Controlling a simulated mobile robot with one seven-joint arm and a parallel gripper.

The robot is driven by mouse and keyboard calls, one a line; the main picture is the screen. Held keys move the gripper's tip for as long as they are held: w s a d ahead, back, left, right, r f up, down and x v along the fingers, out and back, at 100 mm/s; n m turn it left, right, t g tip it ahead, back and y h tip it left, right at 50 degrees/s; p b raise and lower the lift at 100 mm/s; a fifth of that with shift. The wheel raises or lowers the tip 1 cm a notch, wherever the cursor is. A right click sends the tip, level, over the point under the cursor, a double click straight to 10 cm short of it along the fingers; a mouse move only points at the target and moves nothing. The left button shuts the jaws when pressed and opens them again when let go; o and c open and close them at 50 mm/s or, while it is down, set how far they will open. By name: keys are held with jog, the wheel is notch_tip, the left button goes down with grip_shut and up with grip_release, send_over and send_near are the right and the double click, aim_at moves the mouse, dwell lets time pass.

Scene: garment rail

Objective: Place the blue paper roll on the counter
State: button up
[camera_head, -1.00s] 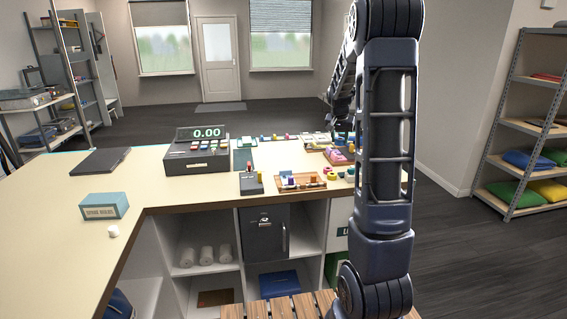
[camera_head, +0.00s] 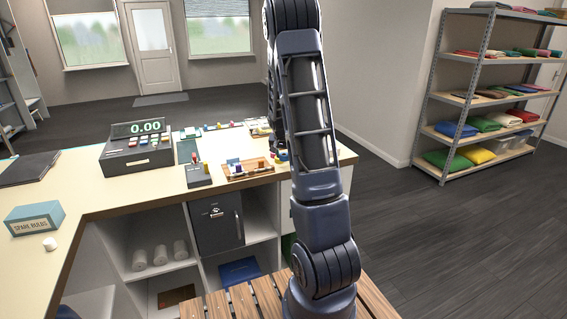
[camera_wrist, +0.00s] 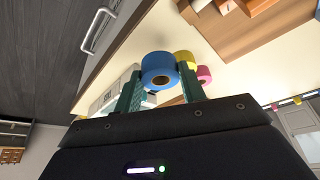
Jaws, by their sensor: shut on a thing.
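The blue paper roll (camera_wrist: 157,72) is between the two teal fingers of my gripper (camera_wrist: 160,88) in the wrist view, and the gripper is shut on it. Its open core faces the camera. A yellow roll (camera_wrist: 186,57) and a pink roll (camera_wrist: 204,75) show just behind it. The pale counter (camera_head: 105,187) runs across the head view, and its top also shows behind the roll in the wrist view (camera_wrist: 150,35). My arm hides the gripper and the blue roll in the head view. I cannot tell whether the roll touches the counter.
A cash register (camera_head: 137,148), a wooden tray (camera_head: 248,173) of small items and a spare bulbs box (camera_head: 35,218) stand on the counter. Bare counter lies between box and register. A shelf rack (camera_head: 470,100) stands at the right, with open floor before it.

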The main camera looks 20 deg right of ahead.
aim_at(283, 160)
jog(key=shift+f, duration=2.05)
jog(key=shift+f, duration=0.15)
jog(key=o, duration=1)
jog(key=shift+c, duration=0.2)
jog(key=s+a+r+n+y, duration=0.1)
jog(key=s+a+r, duration=0.2)
jog(key=s+r, duration=0.45)
jog(key=s+a+r, duration=0.3)
jog(key=s+r, duration=0.1)
jog(key=r, duration=0.7)
jog(key=s+a+r+n, duration=0.2)
jog(key=s+a, duration=0.1)
jog(key=s, duration=0.6)
jog(key=s+a+r+n+y, duration=0.1)
jog(key=s+a+r+n, duration=0.1)
jog(key=s, duration=0.7)
jog(key=s+a+r+n, duration=0.1)
jog(key=s+a+r, duration=0.3)
jog(key=s, duration=0.6)
jog(key=shift+a+r+n+t+y, duration=0.15)
jog(key=shift+a+n+t+y, duration=0.15)
jog(key=shift+a+n+t, duration=0.15)
